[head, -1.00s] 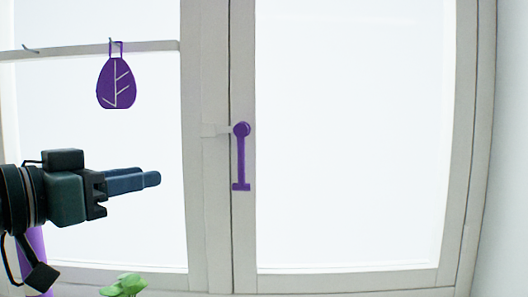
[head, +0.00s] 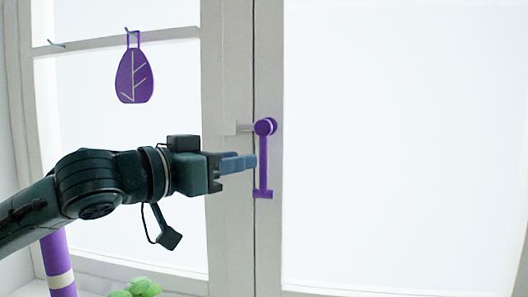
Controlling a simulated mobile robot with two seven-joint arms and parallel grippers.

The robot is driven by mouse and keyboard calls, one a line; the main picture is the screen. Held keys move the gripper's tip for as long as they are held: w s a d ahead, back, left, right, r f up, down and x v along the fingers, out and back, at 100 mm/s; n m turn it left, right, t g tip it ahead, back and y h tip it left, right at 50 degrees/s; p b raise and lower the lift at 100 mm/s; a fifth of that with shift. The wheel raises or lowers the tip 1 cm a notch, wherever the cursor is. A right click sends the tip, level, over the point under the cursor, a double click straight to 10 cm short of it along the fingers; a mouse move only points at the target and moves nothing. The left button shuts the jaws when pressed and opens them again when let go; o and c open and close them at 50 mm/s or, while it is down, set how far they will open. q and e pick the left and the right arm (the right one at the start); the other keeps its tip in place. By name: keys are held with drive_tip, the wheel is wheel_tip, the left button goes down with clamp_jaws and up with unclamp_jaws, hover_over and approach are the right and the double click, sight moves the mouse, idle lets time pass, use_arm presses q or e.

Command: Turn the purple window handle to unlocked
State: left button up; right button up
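The purple window handle (head: 264,165) is on the frame where the two window panels meet. It hangs straight down from its round pivot at the top and has a short crosspiece at its lower end. My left gripper (head: 254,162) comes in from the left, its blue fingers pointing right at the middle of the handle's bar. The fingertips are at or very near the bar's left edge; I cannot tell whether they touch it. The fingers overlap from this side, so their opening is hidden. My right gripper is not in view.
A purple leaf-patterned ornament (head: 135,75) hangs from a hook on the rail at upper left. A green plant (head: 135,288) and a purple cylinder with a pale band (head: 58,262) stand below, at lower left. The right window panel is clear.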

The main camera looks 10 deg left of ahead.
sight(260, 156)
use_arm(q)
drive_tip(key=p+x, duration=0.1)
drive_tip(key=x, duration=0.6)
clamp_jaws()
idle(0.4)
